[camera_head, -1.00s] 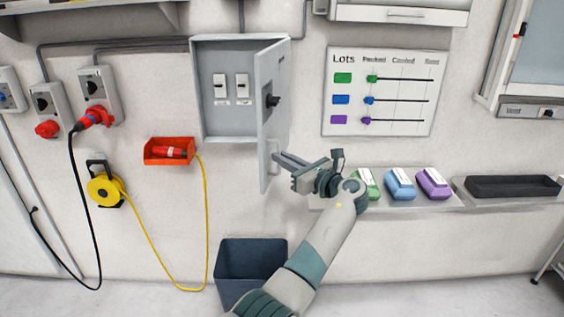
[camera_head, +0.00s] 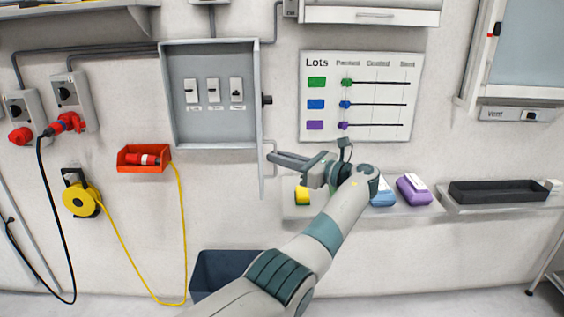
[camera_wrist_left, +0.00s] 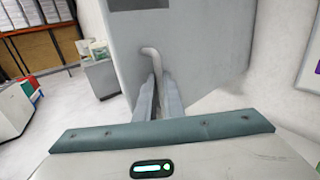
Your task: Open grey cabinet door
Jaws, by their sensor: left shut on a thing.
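The grey cabinet (camera_head: 210,128) on the wall stands open, with three white switches (camera_head: 214,90) inside. Its door (camera_head: 262,178) is swung out on the right and shows almost edge-on, with a dark knob (camera_head: 267,100) on its outer face. My left gripper (camera_head: 270,157) is at the lower part of the door. In the left wrist view, the door (camera_wrist_left: 200,60) fills the upper middle, and my left gripper (camera_wrist_left: 158,85) is shut on its bent handle (camera_wrist_left: 153,58). My right gripper is not in view.
A lots board (camera_head: 358,132) hangs right of the door. A shelf (camera_head: 420,210) below it holds several coloured items, partly hidden by my arm. A red holder (camera_head: 130,165), yellow cable reel (camera_head: 80,200) and dark bin (camera_head: 215,268) are at the left and below.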

